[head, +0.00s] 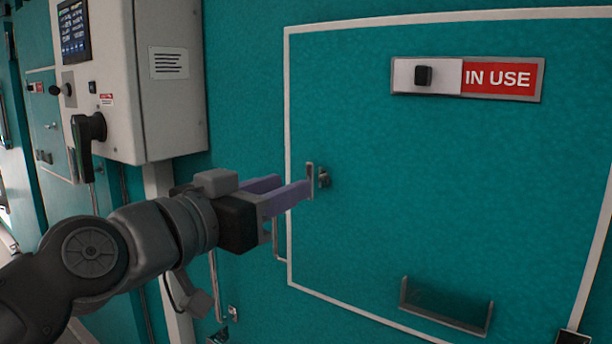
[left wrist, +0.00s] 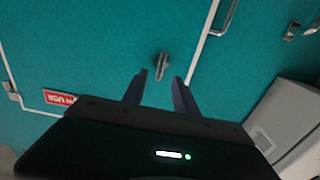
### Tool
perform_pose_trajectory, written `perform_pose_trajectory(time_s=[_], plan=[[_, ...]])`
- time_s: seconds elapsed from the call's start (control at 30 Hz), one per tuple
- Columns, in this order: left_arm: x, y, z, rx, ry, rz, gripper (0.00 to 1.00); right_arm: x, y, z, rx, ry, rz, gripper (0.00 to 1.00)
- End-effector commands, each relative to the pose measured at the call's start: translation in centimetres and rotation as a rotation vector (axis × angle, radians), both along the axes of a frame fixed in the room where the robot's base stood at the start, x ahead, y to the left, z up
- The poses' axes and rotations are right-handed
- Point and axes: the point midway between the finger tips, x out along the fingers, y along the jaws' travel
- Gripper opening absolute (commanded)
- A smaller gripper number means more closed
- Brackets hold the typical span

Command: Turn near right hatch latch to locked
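The near right hatch (head: 440,190) is a teal panel with a white outline, closed in the wall ahead. Its latch (head: 310,181) is a small metal handle at the hatch's left edge, standing upright on a short mount. In the left wrist view the latch (left wrist: 162,64) shows between and just past the fingertips, with a gap on each side. My left gripper (head: 296,188) is open, its lilac fingers reaching right to the latch; the fingers also show in the left wrist view (left wrist: 161,76). Contact is not clear. My right gripper is not in view.
A sliding sign (head: 467,79) reading IN USE is on the hatch, with a shallow metal holder (head: 445,308) below. A grey control box (head: 165,75) with a black handle (head: 89,130) juts out at left, above my left arm.

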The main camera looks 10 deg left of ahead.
Motion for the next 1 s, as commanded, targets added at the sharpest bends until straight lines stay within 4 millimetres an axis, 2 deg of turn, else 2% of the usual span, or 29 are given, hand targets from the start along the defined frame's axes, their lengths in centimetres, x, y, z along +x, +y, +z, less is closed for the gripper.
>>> perform_pose_trajectory(time_s=[0.3,0.43,0.7,1.0], plan=[[4.6,-1.8,0.2,-0.002,0.003,-0.001,0.35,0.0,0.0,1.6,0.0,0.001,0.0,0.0],[5.5,-2.2,0.1,0.0,0.001,0.0,0.35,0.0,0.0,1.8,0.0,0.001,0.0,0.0],[5.6,-2.2,0.0,0.0,0.0,0.001,0.35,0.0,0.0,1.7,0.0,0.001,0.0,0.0],[5.6,-2.2,0.0,-0.001,0.0,0.001,0.12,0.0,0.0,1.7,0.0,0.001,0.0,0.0]])
